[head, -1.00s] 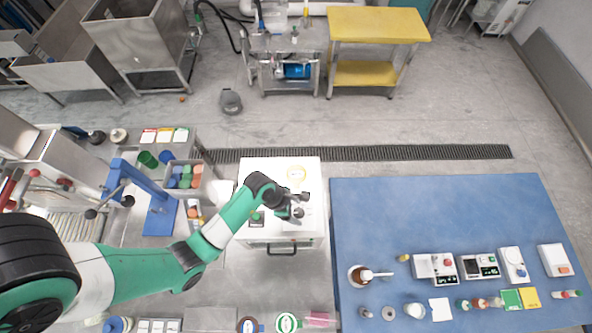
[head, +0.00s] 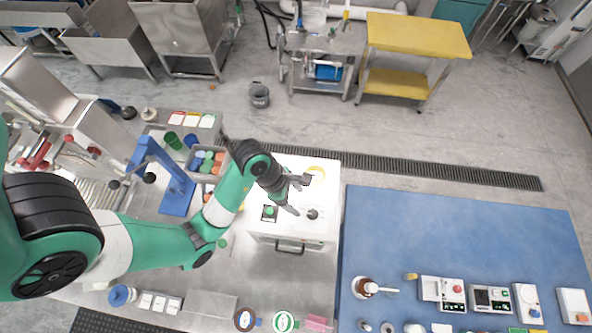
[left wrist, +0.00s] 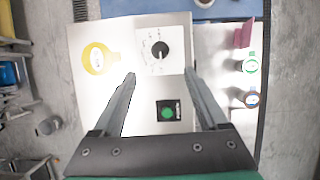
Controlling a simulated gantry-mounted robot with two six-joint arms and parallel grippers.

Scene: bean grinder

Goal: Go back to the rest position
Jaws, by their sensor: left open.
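My left gripper (head: 299,196) is over the white grinder box (head: 322,230), seen from above in the head view. In the left wrist view its two fingers (left wrist: 160,78) are spread apart with nothing between them. Beyond and between the fingertips is a black dial (left wrist: 160,49) on a white plate. A green button (left wrist: 168,113) on a black panel shows between the fingers. A yellow ring (left wrist: 97,58) lies on the box top to the left of the fingers. My right gripper is not in view.
A blue table (head: 440,230) with scales and small devices stands right of the box. A blue hand press (head: 176,190) and a tray of coloured cups (head: 205,160) stand left. Round containers (head: 283,321) lie at the near edge. Open floor lies behind the box.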

